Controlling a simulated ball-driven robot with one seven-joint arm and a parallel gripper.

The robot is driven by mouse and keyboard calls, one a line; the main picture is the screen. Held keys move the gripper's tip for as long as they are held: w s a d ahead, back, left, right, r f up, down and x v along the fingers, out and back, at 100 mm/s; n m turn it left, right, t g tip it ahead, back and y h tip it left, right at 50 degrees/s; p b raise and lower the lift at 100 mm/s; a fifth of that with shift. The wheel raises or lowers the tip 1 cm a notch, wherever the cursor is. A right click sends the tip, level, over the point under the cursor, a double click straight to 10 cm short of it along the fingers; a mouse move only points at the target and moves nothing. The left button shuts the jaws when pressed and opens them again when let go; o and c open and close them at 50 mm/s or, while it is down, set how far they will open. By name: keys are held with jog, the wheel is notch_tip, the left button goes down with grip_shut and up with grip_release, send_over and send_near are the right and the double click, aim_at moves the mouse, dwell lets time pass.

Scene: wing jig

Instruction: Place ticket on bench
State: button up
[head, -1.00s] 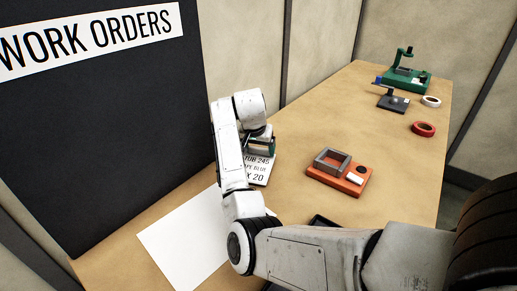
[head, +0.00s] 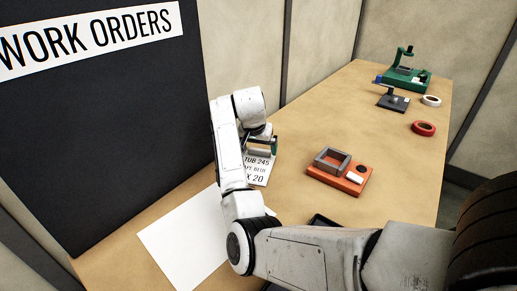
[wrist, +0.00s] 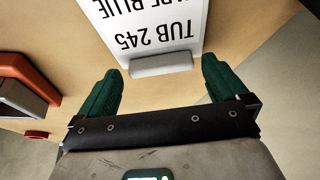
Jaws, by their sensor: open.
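The ticket (head: 258,171) is a white card with black print, "TUB 245" readable, lying on the wooden bench (head: 400,180). In the wrist view the ticket (wrist: 155,22) shows upside down, with a light grey bar (wrist: 162,65) along its near edge. My gripper (wrist: 160,85) is open. Its two green fingers stand apart on either side of the grey bar, with clear gaps and no contact visible. In the head view my gripper (head: 262,147) is at the ticket's far end, and my arm hides part of the ticket's left side.
A dark "WORK ORDERS" board (head: 100,110) stands at the left. A white sheet (head: 185,243) lies in front of it. An orange fixture (head: 340,178) with a grey frame is right of the ticket. Green and grey devices and two tape rolls (head: 424,128) sit farther back.

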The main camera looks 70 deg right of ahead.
aim_at(255, 165)
jog(key=v, duration=1.1)
